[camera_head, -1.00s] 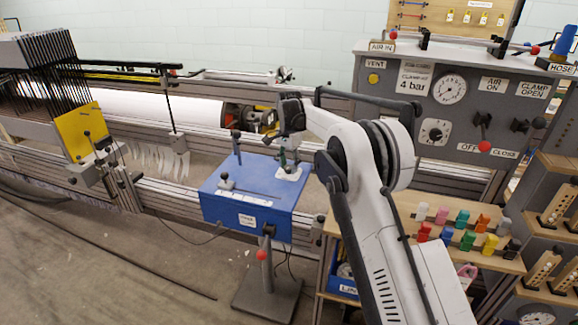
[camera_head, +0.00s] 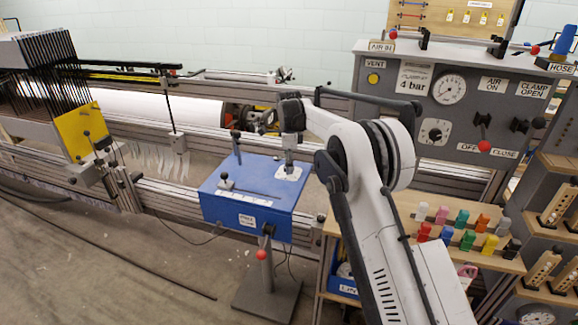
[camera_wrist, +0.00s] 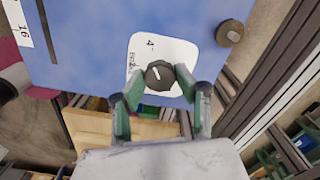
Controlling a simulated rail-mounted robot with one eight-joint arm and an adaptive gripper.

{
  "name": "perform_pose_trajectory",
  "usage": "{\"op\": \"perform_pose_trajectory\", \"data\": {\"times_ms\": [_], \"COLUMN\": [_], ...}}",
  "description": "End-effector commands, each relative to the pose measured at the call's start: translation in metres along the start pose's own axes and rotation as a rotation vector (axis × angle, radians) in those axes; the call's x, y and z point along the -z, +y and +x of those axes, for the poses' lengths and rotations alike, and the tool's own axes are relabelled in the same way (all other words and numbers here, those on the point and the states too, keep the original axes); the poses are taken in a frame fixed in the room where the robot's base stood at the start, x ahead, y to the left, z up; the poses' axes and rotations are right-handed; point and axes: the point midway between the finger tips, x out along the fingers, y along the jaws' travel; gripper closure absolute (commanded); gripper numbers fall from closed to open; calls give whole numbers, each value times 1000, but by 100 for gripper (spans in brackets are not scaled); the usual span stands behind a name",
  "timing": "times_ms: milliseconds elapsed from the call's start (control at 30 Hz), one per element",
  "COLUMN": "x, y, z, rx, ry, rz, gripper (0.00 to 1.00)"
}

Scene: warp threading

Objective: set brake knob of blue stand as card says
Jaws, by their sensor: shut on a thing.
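The blue stand (camera_head: 240,200) is a blue box on a post in the middle of the head view. Its brake knob (camera_wrist: 160,77) is black with a white pointer line, on a white dial plate (camera_wrist: 178,50) marked with a 4. The pointer line is roughly upright in the wrist view, leaning slightly left. My gripper (camera_wrist: 156,82) is shut on the knob, a green fingertip pad on each side. In the head view my gripper (camera_head: 289,168) points down over the white plate and hides the knob. A white card (camera_head: 414,77) on the grey panel reads 4 bar.
A second dark round knob (camera_wrist: 230,33) sits at the stand's edge. Two black levers rise from the stand's top, and a red-ball handle (camera_head: 261,254) hangs below. A shelf with coloured blocks (camera_head: 465,235) is at the right. Metal rails run behind the stand.

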Motion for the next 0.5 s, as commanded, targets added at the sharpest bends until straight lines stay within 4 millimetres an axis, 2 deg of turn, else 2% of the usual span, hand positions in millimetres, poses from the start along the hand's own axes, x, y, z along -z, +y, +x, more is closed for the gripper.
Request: {"op": "perform_pose_trajectory", "data": {"times_ms": [500], "x": [0], "y": [0], "z": [-1], "rx": [2], "ry": [-1], "rz": [63], "gripper": [96]}}
